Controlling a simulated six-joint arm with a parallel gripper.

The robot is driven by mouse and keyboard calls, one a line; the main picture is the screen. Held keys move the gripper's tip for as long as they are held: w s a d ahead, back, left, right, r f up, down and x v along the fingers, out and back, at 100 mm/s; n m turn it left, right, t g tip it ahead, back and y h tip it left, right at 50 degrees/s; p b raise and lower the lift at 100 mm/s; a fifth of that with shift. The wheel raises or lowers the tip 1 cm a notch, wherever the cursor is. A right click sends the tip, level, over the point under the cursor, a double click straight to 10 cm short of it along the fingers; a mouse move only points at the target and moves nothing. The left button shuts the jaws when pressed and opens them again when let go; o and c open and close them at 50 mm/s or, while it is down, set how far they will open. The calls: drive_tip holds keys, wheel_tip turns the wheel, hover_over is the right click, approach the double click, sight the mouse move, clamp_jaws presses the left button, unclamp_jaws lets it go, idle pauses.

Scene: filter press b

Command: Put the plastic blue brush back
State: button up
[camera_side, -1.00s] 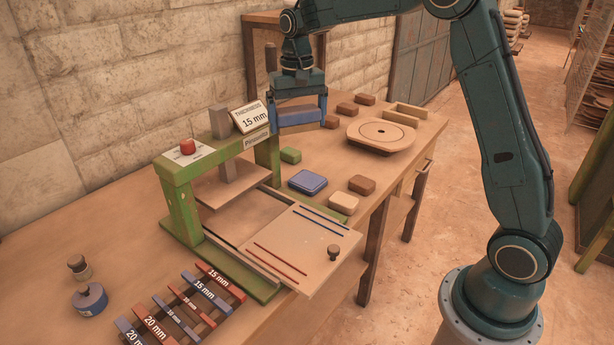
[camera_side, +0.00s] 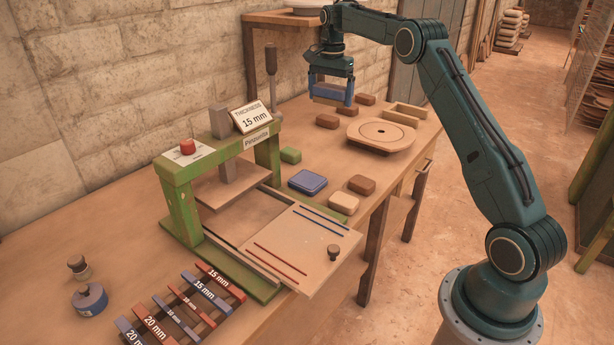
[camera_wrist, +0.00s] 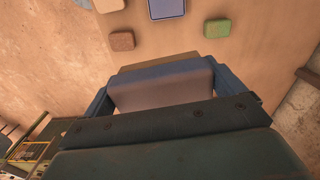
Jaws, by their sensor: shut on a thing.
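My gripper (camera_side: 331,96) is above the far part of the table, in front of the stone wall. It is shut on the plastic blue brush (camera_side: 329,91), which sits crosswise between the two blue fingers. In the wrist view the brush (camera_wrist: 165,77) spans the gap between the fingers, with a brown strip along its far edge. The brush appears held clear of the table. Its full shape is partly hidden by the fingers.
A wooden tray (camera_side: 406,111) and a round wooden disc (camera_side: 381,135) lie at right. Several brown blocks (camera_side: 327,121) lie below my gripper. A green press (camera_side: 180,205), a blue pad (camera_side: 307,182), a green block (camera_side: 290,155) and an upright tool (camera_side: 271,75) stand nearer.

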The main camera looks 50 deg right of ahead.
drive_tip(key=shift+s+d+f+m, duration=0.15)
drive_tip(key=shift+d+m, duration=0.35)
drive_tip(key=shift+d, duration=0.65)
hover_over(331, 175)
drive_tip(key=shift+s+a+f, duration=0.1)
drive_tip(key=shift+f, duration=2.4)
drive_tip(key=shift+f, duration=0.1)
wheel_tip(331, 175, down, 16)
drive_tip(key=shift+r, duration=0.2)
drive_tip(key=shift+f, duration=0.1)
drive_tip(key=shift+f, duration=2)
drive_tip(key=shift+f, duration=0.15)
drive_tip(key=o, duration=0.7)
